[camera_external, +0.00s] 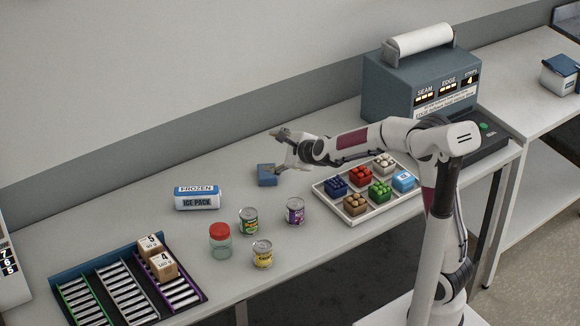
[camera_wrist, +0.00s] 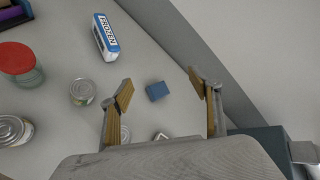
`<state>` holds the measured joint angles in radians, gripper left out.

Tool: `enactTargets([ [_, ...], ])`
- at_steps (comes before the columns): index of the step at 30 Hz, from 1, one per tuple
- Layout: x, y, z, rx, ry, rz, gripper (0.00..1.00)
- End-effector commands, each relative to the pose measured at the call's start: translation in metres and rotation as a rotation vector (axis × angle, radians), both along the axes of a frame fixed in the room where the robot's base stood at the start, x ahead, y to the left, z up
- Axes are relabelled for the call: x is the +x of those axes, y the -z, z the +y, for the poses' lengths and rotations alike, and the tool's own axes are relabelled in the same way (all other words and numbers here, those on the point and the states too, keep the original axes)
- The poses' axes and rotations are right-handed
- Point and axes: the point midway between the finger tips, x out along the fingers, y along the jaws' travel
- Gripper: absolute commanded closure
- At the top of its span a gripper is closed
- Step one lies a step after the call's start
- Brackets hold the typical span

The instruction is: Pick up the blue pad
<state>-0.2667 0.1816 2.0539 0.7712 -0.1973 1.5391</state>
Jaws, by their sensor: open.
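The blue pad (camera_external: 267,174) is a small blue block lying on the grey table, near the back, right of the ice pack. It also shows in the wrist view (camera_wrist: 157,91), ahead of my fingers and between their lines. My gripper (camera_external: 277,148) is at the pad, its fingers seen at and just above the pad's right side in the external view. In the wrist view my gripper (camera_wrist: 160,88) has its two tan-padded fingers wide apart, with nothing between them touching. The height of the fingers over the pad is hard to judge.
A frozen ice pack (camera_external: 197,198) lies left of the pad. A red-lidded jar (camera_external: 220,240) and several cans stand in front. A white tray (camera_external: 325,190) of coloured items is to the right, with a grey machine (camera_external: 400,85) behind. Table around the pad is clear.

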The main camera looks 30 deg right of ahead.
Motion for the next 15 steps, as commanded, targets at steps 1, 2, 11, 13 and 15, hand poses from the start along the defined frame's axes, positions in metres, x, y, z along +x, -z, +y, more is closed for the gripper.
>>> enactTargets([
  [1, 0.009, 0.008, 0.002, 0.040, 0.041, 0.000, 0.38],
  [2, 0.013, 0.012, 0.002, 0.068, 0.070, -0.001, 0.38],
  [11, 0.054, 0.054, 0.000, 0.328, 0.357, -0.040, 0.38],
  [13, 0.061, 0.065, -0.002, 0.384, 0.425, -0.054, 0.38],
  [15, 0.067, 0.077, -0.004, 0.440, 0.492, -0.069, 0.38],
])
